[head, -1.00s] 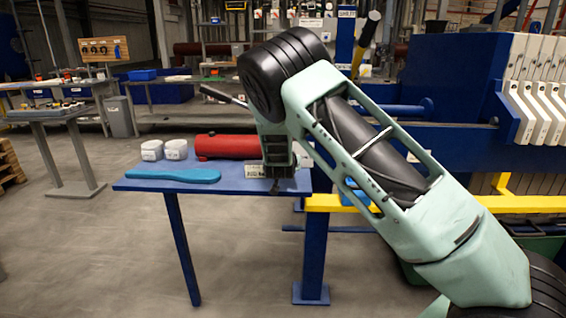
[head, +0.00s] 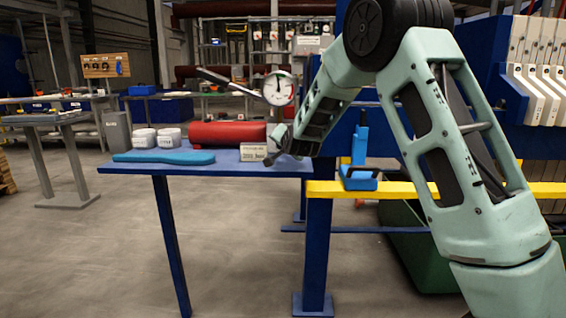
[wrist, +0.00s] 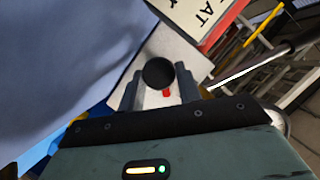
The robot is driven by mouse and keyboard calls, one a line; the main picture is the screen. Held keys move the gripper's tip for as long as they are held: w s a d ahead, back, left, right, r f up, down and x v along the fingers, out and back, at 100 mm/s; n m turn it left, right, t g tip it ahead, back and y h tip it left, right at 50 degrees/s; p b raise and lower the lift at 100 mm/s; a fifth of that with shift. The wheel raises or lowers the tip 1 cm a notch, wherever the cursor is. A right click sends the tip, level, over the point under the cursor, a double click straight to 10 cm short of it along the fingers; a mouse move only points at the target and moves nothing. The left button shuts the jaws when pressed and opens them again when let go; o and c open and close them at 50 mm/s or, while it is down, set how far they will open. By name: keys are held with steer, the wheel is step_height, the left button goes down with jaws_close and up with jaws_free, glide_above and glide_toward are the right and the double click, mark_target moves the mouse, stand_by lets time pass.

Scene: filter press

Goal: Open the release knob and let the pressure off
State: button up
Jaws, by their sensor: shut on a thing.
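The release knob (wrist: 158,73) is a round black ball at the end of a pale metal block (wrist: 186,50) in the wrist view. My gripper (wrist: 159,88) is shut on it, a finger on each side. A small red mark shows just below the knob. In the head view my gripper (head: 274,156) is at the right end of the red pump cylinder (head: 228,134), low over the blue table (head: 228,165); the knob is hidden there. A round white gauge (head: 279,88) stands above the pump, its needle pointing roughly upward. A dark pump lever (head: 225,80) slants up to the left.
A small sign (head: 253,152) stands by my gripper. A blue tool (head: 360,165) stands on the yellow rail (head: 440,190) at right. Floor in front is open.

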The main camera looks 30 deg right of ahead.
steer(key=shift+d+f+m+t+y+b, duration=0.1)
steer(key=shift+f+m+t+y+b, duration=0.2)
steer(key=shift+m+b, duration=1.1)
steer(key=shift+r+n+b, duration=0.2)
steer(key=shift+n+b, duration=0.3)
steer(key=shift+b, duration=0.2)
steer(key=o, duration=0.7)
steer(key=shift+s, duration=0.1)
steer(key=p+v, duration=0.1)
steer(key=v, duration=1.6)
steer(key=shift+s+f+p, duration=0.15)
steer(key=shift+s+p, duration=0.1)
steer(key=shift+p, duration=0.15)
